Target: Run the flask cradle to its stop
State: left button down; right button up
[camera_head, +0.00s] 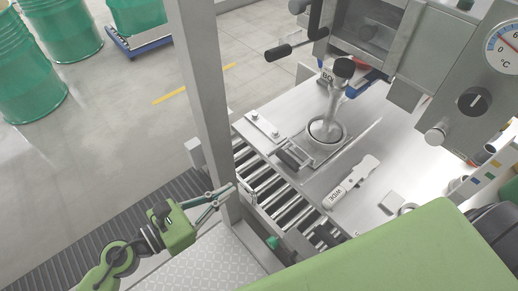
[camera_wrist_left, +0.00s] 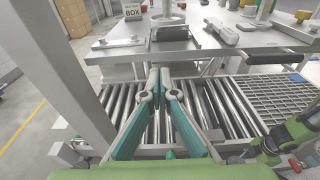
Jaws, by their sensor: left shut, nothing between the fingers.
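On the steel table, a steel flask-like piece with a black top (camera_head: 340,85) stands tilted in a round ring on a square plate (camera_head: 322,150). This plate looks like the flask cradle, with a dark bar handle (camera_head: 294,155) at its near left. In the left wrist view the plate's foot (camera_wrist_left: 168,33) shows beyond the fingers. My left gripper (camera_head: 233,187) is shut and empty, beside the post and short of the table; its fingertips (camera_wrist_left: 160,76) point at the table edge above the rollers. My right gripper is mostly hidden; a green and dark part (camera_wrist_left: 290,145) probably belongs to it.
A roller conveyor (camera_head: 278,190) runs below the table edge. A grey post (camera_head: 205,95) stands close to my left gripper. A white tool marked WIDE (camera_head: 350,183) lies on the table. A dial panel (camera_head: 485,75) stands at right; green drums (camera_head: 62,30) stand at far left.

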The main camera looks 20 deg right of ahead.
pick_arm(q)
jog(key=p, duration=0.4)
send_near(300, 143)
jog(key=shift+v, duration=1.05)
jog(key=shift+f, duration=0.25)
jog(key=b+x, duration=0.1)
jog(key=x, duration=0.3)
jog(key=r+b+x, duration=0.1)
jog(key=x, duration=0.3)
jog(key=b+x, duration=0.1)
jog(key=x, duration=0.3)
jog(key=shift+d+r, duration=0.1)
jog(key=shift+r, duration=0.1)
jog(key=shift+w+d, duration=0.15)
jog(key=shift+d, duration=0.3)
jog(key=shift+r, duration=0.1)
